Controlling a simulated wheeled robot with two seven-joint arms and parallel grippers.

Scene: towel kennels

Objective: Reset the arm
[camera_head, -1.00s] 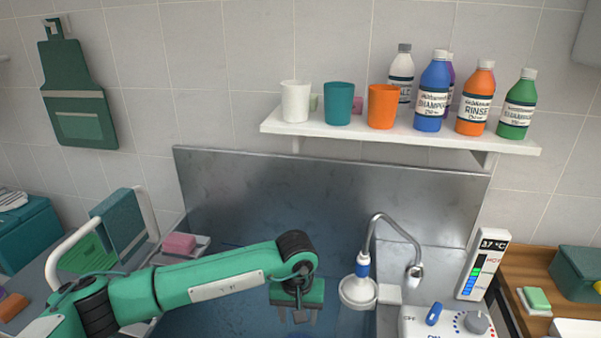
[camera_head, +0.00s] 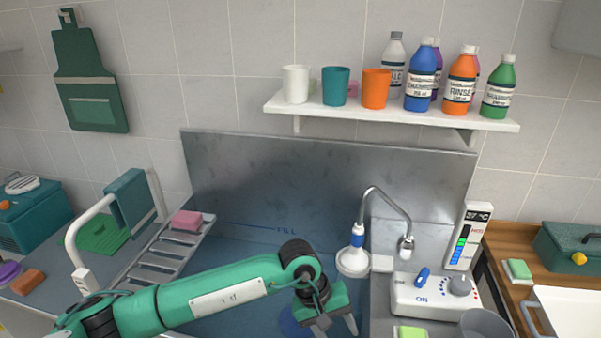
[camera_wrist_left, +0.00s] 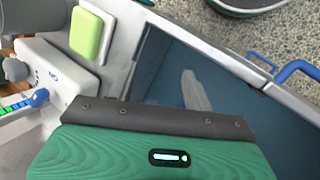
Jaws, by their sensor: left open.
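My left arm comes in from the left of the head view, over the dark blue tub (camera_head: 245,250). Its left gripper (camera_head: 337,327) is open and empty, pointing down near the bottom edge, left of the control box (camera_head: 432,294). In the left wrist view the green gripper housing fills the lower part, and a pale grey finger shows over the blue tub interior (camera_wrist_left: 165,70). A bluish round thing (camera_head: 294,321) in the tub is partly hidden behind the gripper. My right gripper is not in view.
A shower head (camera_head: 353,262) on a hose stands close behind the gripper. A green sponge (camera_wrist_left: 87,34) lies beside the tub. A pink sponge (camera_head: 187,220) is on the slatted rack (camera_head: 160,262). The wall shelf (camera_head: 400,119) holds cups and bottles, well above the arm.

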